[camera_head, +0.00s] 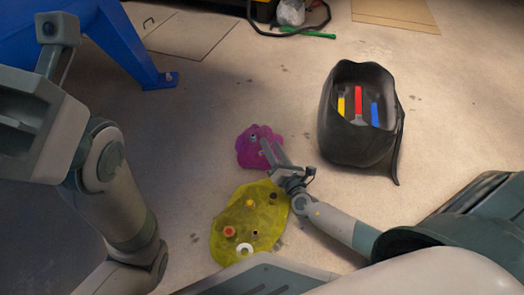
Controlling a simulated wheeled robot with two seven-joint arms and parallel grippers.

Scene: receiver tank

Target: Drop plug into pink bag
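The pink bag (247,158) lies on the floor near the middle of the view, flattened, with small items on it. A small grey item (254,137) shows on its upper part; I cannot tell whether this is the plug. My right gripper (270,142) reaches in from the lower right over the pink bag's right side. Its two fingers are apart, with nothing clearly seen between them. My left arm stands at the left; I cannot make out its gripper.
A yellow bag (262,204) with several small parts lies just below the pink bag. A black bag (342,151) with yellow, red and blue tools stands to the right. A blue stand (130,50) is at the upper left. A green tool (308,33) lies at the back.

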